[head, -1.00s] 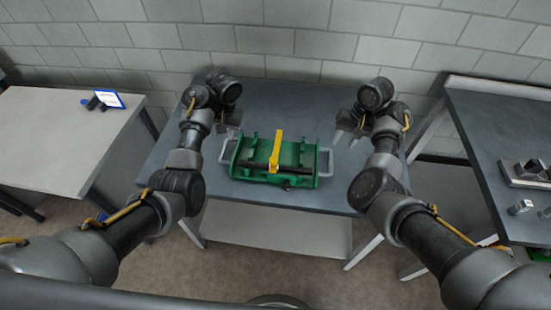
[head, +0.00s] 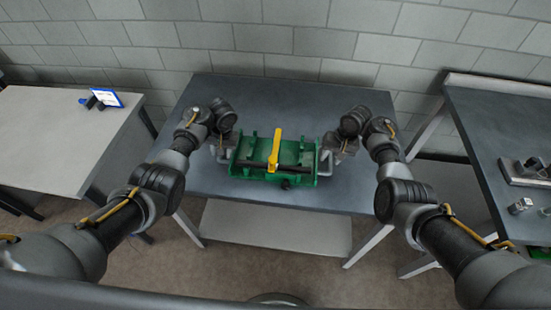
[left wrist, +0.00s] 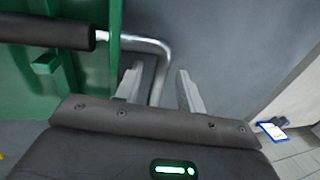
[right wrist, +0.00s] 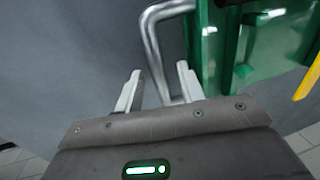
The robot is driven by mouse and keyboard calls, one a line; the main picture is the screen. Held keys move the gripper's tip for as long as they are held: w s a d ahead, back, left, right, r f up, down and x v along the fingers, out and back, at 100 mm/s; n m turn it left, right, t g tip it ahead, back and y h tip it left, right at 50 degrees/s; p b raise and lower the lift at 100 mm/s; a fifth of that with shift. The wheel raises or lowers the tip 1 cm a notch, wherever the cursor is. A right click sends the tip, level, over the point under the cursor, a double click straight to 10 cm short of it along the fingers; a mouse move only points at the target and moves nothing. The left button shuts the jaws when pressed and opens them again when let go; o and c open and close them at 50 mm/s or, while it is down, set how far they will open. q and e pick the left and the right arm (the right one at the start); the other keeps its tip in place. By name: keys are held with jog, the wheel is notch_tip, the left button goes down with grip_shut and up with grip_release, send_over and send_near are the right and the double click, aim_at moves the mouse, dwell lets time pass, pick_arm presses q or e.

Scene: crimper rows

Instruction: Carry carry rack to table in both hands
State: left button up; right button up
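The green carry rack (head: 248,156) with a yellow centre handle (head: 275,150), a dark bar across it and grey side handles sits on the blue-grey table (head: 300,105). My left gripper (head: 220,148) is at its left side handle; in the left wrist view the bent handle bar (left wrist: 162,62) passes between the parted fingers (left wrist: 158,82). My right gripper (head: 334,150) is at the right side handle; in the right wrist view that bar (right wrist: 151,42) runs between the parted fingers (right wrist: 158,82). Both grippers look open, with gaps beside the bars.
A pale table (head: 60,150) stands at the left with a blue-edged card (head: 106,97) and a small dark object. A dark bench (head: 490,130) at the right holds metal parts. A block wall is behind. The blue-grey table is clear around the rack.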

pick_arm(q)
grip_shut()
pick_arm(e)
grip_shut()
pick_arm(q)
jog(key=shift+r, duration=0.15)
pick_arm(e)
jog(key=shift+w+r, duration=0.1)
jog(key=shift+r, duration=0.05)
dwell(0.9)
